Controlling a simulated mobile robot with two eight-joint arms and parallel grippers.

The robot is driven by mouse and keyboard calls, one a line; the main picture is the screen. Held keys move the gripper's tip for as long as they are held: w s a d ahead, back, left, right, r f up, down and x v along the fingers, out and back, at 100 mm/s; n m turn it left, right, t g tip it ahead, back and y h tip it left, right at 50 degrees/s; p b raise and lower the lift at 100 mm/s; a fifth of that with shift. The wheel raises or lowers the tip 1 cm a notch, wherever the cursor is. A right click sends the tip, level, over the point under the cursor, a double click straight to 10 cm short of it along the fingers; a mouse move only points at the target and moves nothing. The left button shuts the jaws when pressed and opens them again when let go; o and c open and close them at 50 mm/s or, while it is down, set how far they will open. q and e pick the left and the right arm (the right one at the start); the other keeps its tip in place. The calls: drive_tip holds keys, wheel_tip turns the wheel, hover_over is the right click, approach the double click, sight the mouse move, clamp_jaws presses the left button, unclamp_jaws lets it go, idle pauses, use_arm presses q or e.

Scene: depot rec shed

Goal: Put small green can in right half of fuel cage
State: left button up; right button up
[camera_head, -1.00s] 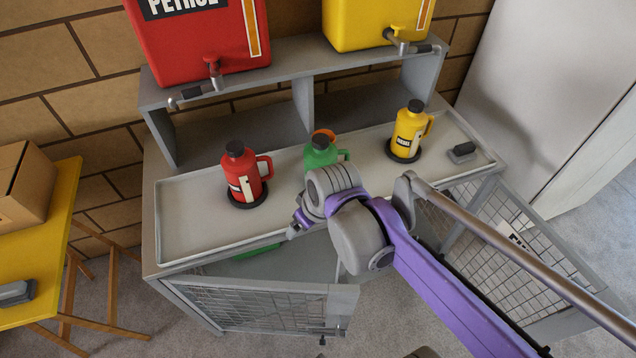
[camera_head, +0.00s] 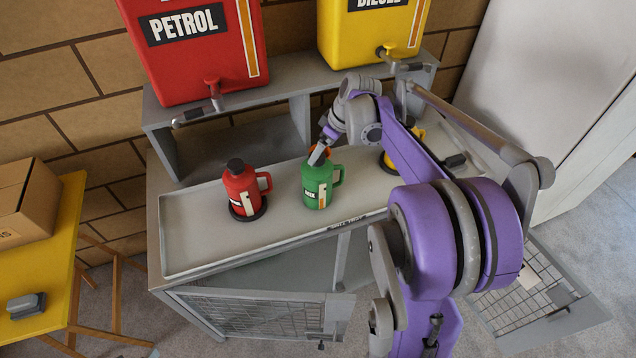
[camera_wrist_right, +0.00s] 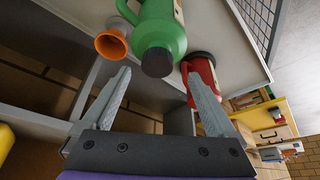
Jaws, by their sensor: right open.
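The green can (camera_head: 318,190) with its handle stands upright on the grey bench-top tray. My right gripper (camera_head: 318,155) is at its top, open. In the right wrist view, the green can (camera_wrist_right: 165,28) has its black cap facing the open gripper (camera_wrist_right: 158,85), just beyond and between the fingertips; I see no grip on it. The fuel cage (camera_head: 345,260) is under the bench, with its left mesh door (camera_head: 265,318) and right mesh door (camera_head: 530,290) swung open. My arm hides much of its right half. My left gripper is out of view.
An orange funnel (camera_wrist_right: 112,40) is beside the green can. Red (camera_head: 195,60) and yellow (camera_head: 370,30) tanks sit on the shelf above.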

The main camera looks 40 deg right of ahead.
sight(324, 177)
drive_tip(key=x, duration=0.5)
drive_tip(key=shift+d+f, duration=0.25)
clamp_jaws()
drive_tip(key=shift+r, duration=0.1)
